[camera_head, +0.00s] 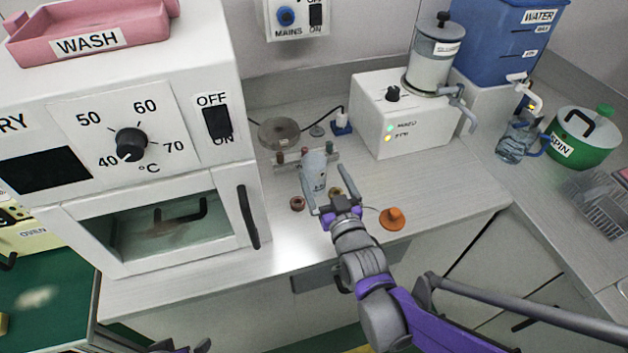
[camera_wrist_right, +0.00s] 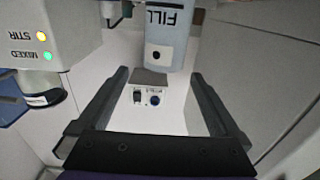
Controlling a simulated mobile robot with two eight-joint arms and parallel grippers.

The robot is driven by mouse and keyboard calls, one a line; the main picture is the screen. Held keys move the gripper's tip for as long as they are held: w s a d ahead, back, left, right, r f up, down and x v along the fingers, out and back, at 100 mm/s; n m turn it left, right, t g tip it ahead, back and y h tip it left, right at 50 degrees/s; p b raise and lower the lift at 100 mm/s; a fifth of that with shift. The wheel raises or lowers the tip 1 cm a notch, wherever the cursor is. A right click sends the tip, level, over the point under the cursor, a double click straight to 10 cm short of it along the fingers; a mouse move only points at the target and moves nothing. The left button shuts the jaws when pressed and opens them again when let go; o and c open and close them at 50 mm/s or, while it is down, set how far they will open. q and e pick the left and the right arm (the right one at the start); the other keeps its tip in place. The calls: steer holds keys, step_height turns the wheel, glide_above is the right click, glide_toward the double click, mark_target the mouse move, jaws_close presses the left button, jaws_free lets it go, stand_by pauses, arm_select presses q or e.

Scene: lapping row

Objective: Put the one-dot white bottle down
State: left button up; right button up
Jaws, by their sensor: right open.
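A pale bottle (camera_head: 314,168) stands on the counter in the head view, in front of a low rack (camera_head: 335,157). In the right wrist view the bottle (camera_wrist_right: 172,45) shows the word FILL and one black dot. My right gripper (camera_head: 326,197) is open at the near side of the bottle, with a finger to each side. In the wrist view my right gripper (camera_wrist_right: 158,72) shows a gap between its fingers and the bottle. Only a small part of my left gripper (camera_head: 182,348) shows at the bottom edge; its fingers cannot be made out.
Small brown rings (camera_head: 297,204) and an orange cone-like piece (camera_head: 393,218) lie near my right gripper. A white oven (camera_head: 190,225) stands left. A white stirrer unit (camera_head: 405,125) stands right, with free counter before it. A round grey disc (camera_head: 279,133) is behind.

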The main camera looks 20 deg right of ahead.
mark_target(311, 155)
steer(key=shift+w+f+b, duration=0.2)
steer(key=shift+w+b, duration=0.1)
steer(key=shift+w, duration=2)
steer(key=shift+w+f+b, duration=0.15)
steer(key=shift+w+b, duration=0.1)
steer(key=shift+w, duration=2.05)
steer(key=shift+c, duration=0.3)
jaws_close()
